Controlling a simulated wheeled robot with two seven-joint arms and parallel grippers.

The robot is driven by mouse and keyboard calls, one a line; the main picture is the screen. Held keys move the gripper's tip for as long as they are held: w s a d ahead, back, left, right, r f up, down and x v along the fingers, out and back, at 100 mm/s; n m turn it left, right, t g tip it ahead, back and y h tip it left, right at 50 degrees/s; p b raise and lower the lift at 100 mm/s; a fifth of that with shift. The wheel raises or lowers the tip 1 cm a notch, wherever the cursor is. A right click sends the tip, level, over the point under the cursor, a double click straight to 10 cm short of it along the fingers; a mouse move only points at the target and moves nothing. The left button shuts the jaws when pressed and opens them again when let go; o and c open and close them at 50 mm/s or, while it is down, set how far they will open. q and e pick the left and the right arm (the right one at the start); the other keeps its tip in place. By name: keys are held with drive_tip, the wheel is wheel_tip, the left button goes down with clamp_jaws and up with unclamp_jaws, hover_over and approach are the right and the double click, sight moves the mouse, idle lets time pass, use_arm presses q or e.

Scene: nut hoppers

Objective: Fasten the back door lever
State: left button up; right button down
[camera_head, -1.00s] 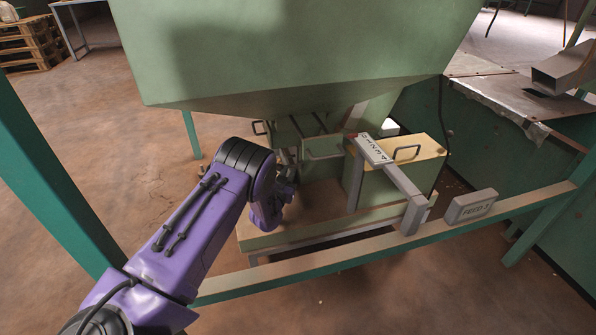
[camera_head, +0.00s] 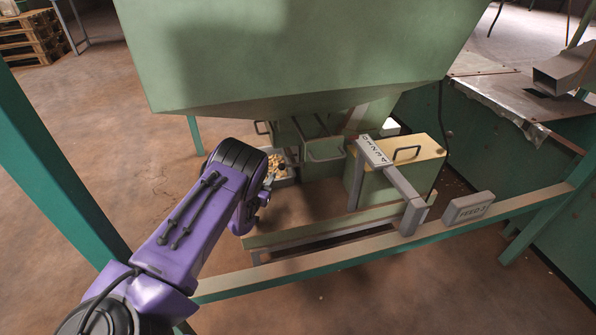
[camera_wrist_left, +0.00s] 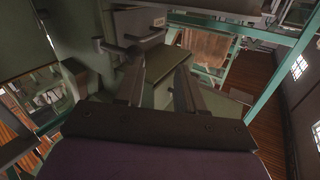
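My left gripper (camera_wrist_left: 158,82) shows in the left wrist view with its two dark fingers apart and no object clearly held between them. In the head view, my purple left wrist covers most of it, at the left side of the machine under the hopper (camera_head: 300,55). A dark bar-shaped handle (camera_wrist_left: 112,47) lies just beyond the fingers in the wrist view, beside a small labelled block (camera_wrist_left: 150,34); I cannot tell whether it is the back door lever. A small handle (camera_head: 261,128) sticks out at the left under the hopper. My right gripper is not in view.
A tray with nuts (camera_head: 283,170) sits just right of my left wrist. A yellow-topped box (camera_head: 408,155) with a handle and a labelled grey arm (camera_head: 405,187) stand to the right.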

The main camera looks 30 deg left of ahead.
use_arm(q)
drive_tip(key=shift+s+a, duration=0.1)
idle(0.4)
drive_tip(key=p+v, duration=0.4)
drive_tip(key=v, duration=0.6)
drive_tip(key=shift+s, duration=0.25)
